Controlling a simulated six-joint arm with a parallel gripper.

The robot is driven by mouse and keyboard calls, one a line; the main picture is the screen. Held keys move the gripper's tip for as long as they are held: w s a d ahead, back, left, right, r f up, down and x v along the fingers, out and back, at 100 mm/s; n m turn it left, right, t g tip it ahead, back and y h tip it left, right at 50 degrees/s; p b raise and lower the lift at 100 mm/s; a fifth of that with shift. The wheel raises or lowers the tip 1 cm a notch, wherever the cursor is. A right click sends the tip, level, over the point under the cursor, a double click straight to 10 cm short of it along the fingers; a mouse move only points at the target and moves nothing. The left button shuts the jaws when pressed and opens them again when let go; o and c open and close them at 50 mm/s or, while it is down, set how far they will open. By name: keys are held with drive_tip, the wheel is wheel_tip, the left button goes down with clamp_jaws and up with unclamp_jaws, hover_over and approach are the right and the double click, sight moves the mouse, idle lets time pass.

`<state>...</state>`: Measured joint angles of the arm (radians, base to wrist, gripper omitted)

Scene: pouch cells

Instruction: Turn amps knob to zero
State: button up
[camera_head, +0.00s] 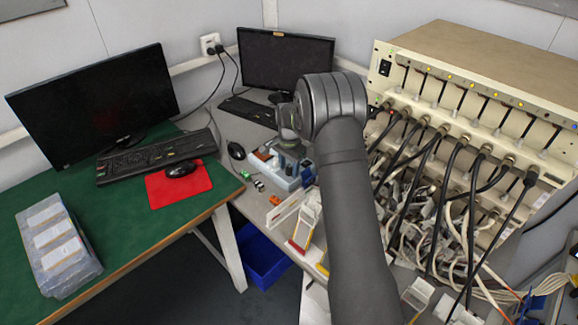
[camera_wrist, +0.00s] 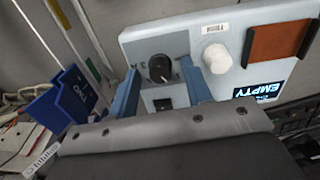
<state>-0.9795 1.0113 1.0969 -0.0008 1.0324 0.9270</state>
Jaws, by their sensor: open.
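A black round knob (camera_wrist: 160,69) with a light pointer mark sits on a dark square plate on a pale device panel (camera_wrist: 150,42) in the wrist view. The mark points toward the lower right; the labels are too small to read. My gripper (camera_wrist: 157,75) is open, with one blue finger on each side of the black knob. I cannot tell whether either finger touches it. A white knob (camera_wrist: 216,58) is just right of the right finger. In the head view the pale device (camera_head: 283,169) is on the grey bench, and my arm hides the fingers.
The panel also has a screen reading "EMPTY" (camera_wrist: 258,91), a brown-orange patch (camera_wrist: 280,42) and a small black switch (camera_wrist: 163,104). A blue box (camera_wrist: 63,99) is at left. In the head view a cabled rack (camera_head: 475,85) stands right, and a monitor (camera_head: 285,60) behind.

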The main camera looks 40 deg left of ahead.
clamp_jaws()
drive_tip(key=shift+n, duration=0.3)
drive_tip(key=n, duration=1.1)
idle(0.4)
drive_tip(key=c, duration=1)
unclamp_jaws()
drive_tip(key=shift+n, duration=0.3)
unclamp_jaws()
